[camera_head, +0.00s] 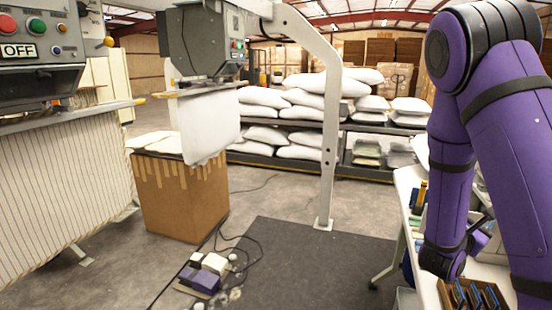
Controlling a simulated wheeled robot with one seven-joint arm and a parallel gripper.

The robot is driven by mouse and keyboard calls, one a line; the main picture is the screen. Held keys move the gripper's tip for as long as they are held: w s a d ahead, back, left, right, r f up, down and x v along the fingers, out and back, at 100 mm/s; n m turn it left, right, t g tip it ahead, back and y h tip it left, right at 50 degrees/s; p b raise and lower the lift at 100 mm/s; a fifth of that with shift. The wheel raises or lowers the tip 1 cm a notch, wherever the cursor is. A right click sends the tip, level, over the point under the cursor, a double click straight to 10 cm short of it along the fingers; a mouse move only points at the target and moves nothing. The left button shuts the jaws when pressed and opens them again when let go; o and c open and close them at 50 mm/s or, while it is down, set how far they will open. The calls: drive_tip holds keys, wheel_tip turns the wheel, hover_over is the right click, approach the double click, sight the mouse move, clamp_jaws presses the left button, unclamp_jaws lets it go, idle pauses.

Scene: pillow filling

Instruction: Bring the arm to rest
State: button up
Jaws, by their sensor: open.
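My purple arm fills the right side of the camera_head view. It is folded: one link runs down the right edge, and the other hangs down to a dark wrist joint low at the right. A small purple and dark part shows between the two links, over the white table (408,178). I cannot make out any fingers. My gripper is hidden or out of the picture, and nothing held can be seen.
A white pillow cover (208,128) hangs below the filling machine (208,42). A cardboard box (180,200) stands left. A foot pedal (203,275) with cables lies by the dark mat (290,265). A wooden box (470,296) is close to my arm. Pillow racks (372,130) stand behind.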

drive_tip(key=s+r+m+g+y, duration=0.2)
drive_tip(key=s+r+m+g, duration=0.35)
drive_tip(key=s+m, duration=0.2)
drive_tip(key=s+r+m+g+y, duration=0.1)
drive_tip(key=s+r+m+g, duration=0.3)
drive_tip(key=s+m+g, duration=0.35)
drive_tip(key=s+a+r+m+t+y, duration=0.3)
drive_tip(key=a+y, duration=0.3)
drive_tip(key=a, duration=0.4)
drive_tip(key=s+a+r+m+t+y, duration=0.3)
drive_tip(key=s+a+r+t+y, duration=0.1)
drive_tip(key=a, duration=0.5)
drive_tip(key=s+r+y, duration=0.1)
drive_tip(key=s+y, duration=0.1)
drive_tip(key=y, duration=0.1)
drive_tip(key=shift+s+a+m+t, duration=0.2)
drive_tip(key=shift+a+m+t, duration=0.1)
drive_tip(key=shift+a+t, duration=0.1)
